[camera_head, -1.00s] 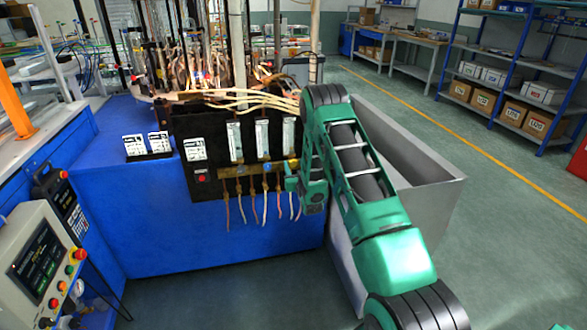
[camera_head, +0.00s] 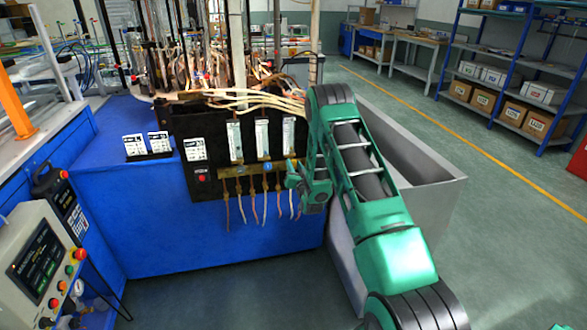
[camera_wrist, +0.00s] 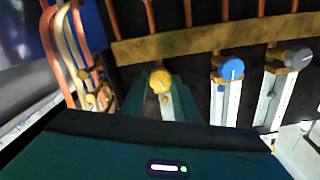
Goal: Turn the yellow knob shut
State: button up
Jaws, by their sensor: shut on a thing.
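The yellow knob (camera_wrist: 160,81) sits on the brass manifold bar (camera_wrist: 200,41), at the centre of the wrist view. My gripper (camera_wrist: 160,98) has its dark green fingers on either side of the knob and is shut on it. A pale line shows on the knob's face; its exact angle is hard to tell. In the head view my gripper (camera_head: 294,178) is at the right end of the brass bar, and it hides the yellow knob there.
Copper tubes and hoses (camera_wrist: 75,50) run close by on the left. A grey metal bin (camera_head: 420,165) stands behind my arm.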

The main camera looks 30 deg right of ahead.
jog(key=shift+m, duration=1.6)
jog(key=shift+d, duration=0.1)
jog(key=o, duration=1)
jog(key=shift+s+a, duration=0.25)
jog(key=shift+s, duration=0.25)
jog(key=v, duration=0.9)
jog(key=shift+s, duration=0.35)
